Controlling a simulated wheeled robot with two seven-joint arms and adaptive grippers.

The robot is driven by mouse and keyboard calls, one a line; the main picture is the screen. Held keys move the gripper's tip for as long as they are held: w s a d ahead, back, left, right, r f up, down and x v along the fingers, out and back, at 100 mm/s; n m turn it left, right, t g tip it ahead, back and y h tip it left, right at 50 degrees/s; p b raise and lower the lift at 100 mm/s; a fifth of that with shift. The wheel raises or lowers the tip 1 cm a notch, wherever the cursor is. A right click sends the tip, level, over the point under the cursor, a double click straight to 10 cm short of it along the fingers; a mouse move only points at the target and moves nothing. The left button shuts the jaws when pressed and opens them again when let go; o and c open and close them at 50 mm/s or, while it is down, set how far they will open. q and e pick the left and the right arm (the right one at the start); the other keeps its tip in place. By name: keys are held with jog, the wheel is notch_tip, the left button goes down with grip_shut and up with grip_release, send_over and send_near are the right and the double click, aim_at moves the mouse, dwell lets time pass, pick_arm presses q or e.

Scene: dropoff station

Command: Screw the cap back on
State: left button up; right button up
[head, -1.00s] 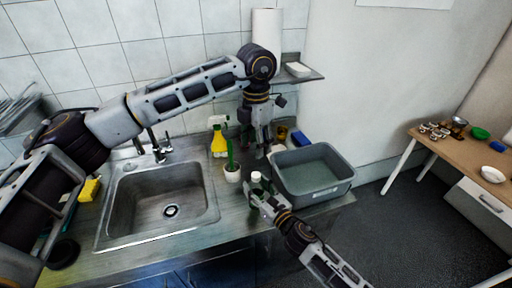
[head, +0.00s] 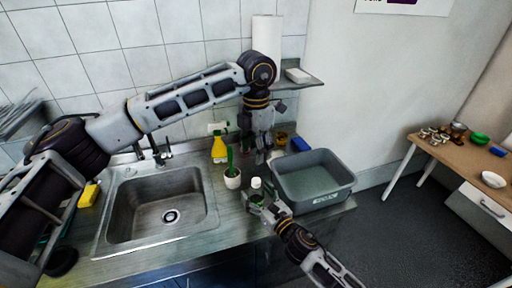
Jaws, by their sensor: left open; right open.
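A small bottle with a white cap (head: 256,184) on its top stands upright on the steel counter, left of the grey basin. Its greenish body (head: 257,196) is partly hidden by my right gripper. I cannot tell whether the cap is screwed tight. My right gripper (head: 256,203) is open, low at the bottle's body, coming in from the lower right. My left gripper (head: 262,154) is open and empty, pointing down above and behind the bottle, apart from the cap.
A grey basin (head: 334,187) stands close on the right. A potted plant (head: 232,179), a yellow spray bottle (head: 219,150) and the sink (head: 160,206) are to the left. An amber jar (head: 282,138) and a blue item (head: 299,144) are behind.

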jog(key=v, duration=1.1)
jog(key=shift+s, duration=0.3)
dwell(0.5)
jog(key=shift+d, duration=0.2)
dwell(0.5)
